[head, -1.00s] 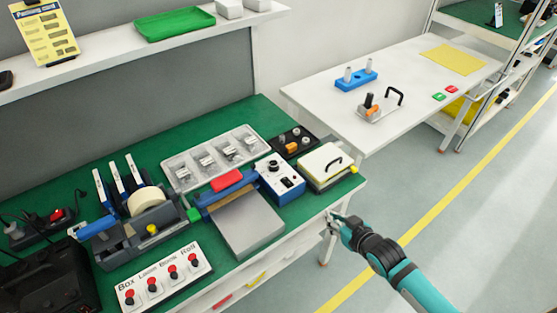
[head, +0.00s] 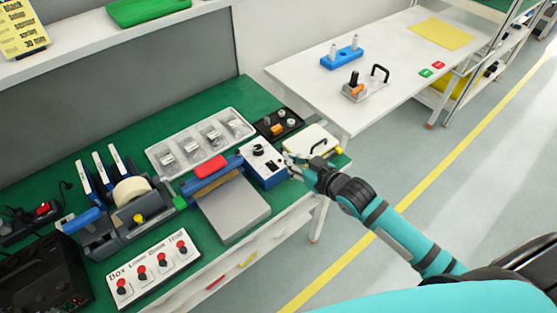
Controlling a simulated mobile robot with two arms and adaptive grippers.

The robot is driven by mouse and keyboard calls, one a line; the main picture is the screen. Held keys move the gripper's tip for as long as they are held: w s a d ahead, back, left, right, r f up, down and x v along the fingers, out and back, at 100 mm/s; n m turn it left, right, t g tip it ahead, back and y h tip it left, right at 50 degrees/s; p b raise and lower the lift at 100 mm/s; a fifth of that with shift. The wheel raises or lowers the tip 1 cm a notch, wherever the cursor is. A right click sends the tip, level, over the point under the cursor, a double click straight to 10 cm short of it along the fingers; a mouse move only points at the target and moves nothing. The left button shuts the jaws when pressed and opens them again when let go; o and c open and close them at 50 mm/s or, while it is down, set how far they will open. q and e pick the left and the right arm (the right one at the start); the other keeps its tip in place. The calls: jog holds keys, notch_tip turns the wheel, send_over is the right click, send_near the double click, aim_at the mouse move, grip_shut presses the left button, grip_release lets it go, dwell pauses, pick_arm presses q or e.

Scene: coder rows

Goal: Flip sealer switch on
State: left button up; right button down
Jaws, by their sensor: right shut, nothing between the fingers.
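The sealer stands on the green bench mat, with a blue control box (head: 264,163) whose white top carries a black knob and small controls. The sealer's blue bar with a red grip (head: 210,167) lies left of the box, and its grey plate (head: 233,209) lies in front. My right gripper (head: 290,160) is shut and empty at the right edge of the control box, its fingertips close to the box. I cannot tell whether they touch it. The switch itself is too small to make out clearly. My left gripper is not in view.
A black tray with knobs (head: 278,123) and a parts tray (head: 201,142) stand behind. A button panel (head: 153,268) is at front left. The aisle floor is open.

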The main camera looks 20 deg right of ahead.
send_over(279, 172)
jog(key=w, duration=0.1)
notch_tip(279, 172, down, 3)
jog(key=shift+w+a+r+p, duration=0.15)
jog(key=shift+p, duration=0.2)
jog(key=f, duration=0.2)
jog(key=shift+s+f, duration=0.25)
jog(key=shift+f, duration=0.05)
jog(key=shift+s+f, duration=0.15)
jog(key=shift+f, duration=0.4)
jog(key=shift+s+d+f, duration=0.15)
jog(key=shift+d+f, duration=0.05)
jog(key=shift+f, duration=0.4)
jog(key=shift+s+r, duration=0.1)
jog(key=shift+r, duration=0.05)
jog(key=shift+r+p, duration=0.85)
